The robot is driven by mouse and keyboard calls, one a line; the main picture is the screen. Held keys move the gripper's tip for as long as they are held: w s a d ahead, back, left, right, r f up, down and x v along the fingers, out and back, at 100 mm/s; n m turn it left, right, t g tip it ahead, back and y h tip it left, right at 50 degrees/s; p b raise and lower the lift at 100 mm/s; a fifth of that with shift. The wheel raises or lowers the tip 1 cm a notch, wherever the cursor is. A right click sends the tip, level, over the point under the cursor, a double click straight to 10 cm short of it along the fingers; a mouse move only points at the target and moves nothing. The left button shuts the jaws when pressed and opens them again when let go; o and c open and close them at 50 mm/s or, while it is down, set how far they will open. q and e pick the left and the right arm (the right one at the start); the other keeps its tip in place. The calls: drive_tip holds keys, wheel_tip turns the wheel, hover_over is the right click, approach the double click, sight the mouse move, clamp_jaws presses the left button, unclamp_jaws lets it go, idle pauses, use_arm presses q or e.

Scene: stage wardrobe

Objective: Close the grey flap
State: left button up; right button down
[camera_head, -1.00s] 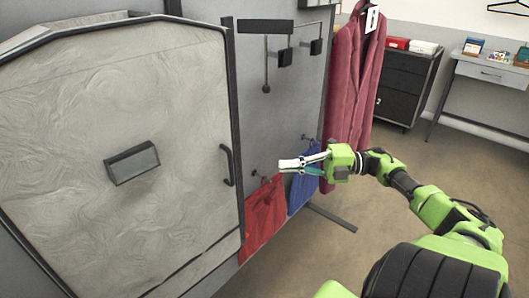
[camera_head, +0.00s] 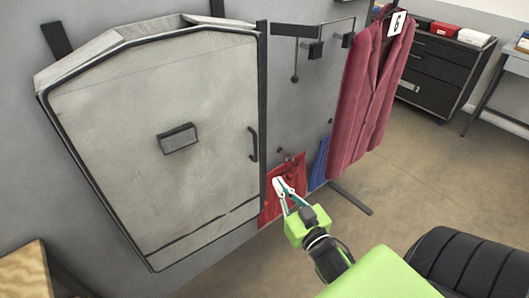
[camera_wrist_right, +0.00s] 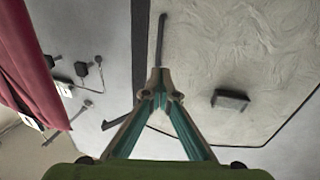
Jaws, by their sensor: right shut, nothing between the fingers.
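The grey flap (camera_head: 150,130) is a large pale panel with a dark rim, at the left of the head view. It has a black vertical handle (camera_head: 253,144) near its right edge and a dark block (camera_head: 177,138) at its middle. I cannot tell how far it stands open. My right gripper (camera_head: 279,181) is shut and empty, right of and below the handle in the picture, in front of a red cloth. In the right wrist view the flap (camera_wrist_right: 235,50) fills the right side, and the fingertips (camera_wrist_right: 160,74) appear just below the handle (camera_wrist_right: 161,38). Contact is not clear.
The red cloth (camera_head: 284,197) and a blue cloth (camera_head: 319,163) hang on the grey wall panel. A dark red jacket (camera_head: 370,85) hangs to their right. A wooden corner (camera_head: 24,274) shows at lower left. Open floor (camera_head: 440,170) lies to the right.

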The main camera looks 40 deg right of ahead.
drive_tip(key=p, duration=0.3)
approach(256, 150)
drive_tip(key=w, duration=0.4)
drive_tip(key=w+d, duration=0.1)
drive_tip(key=w, duration=0.1)
drive_tip(key=shift+w+d+r, duration=0.15)
drive_tip(key=shift+w, duration=0.25)
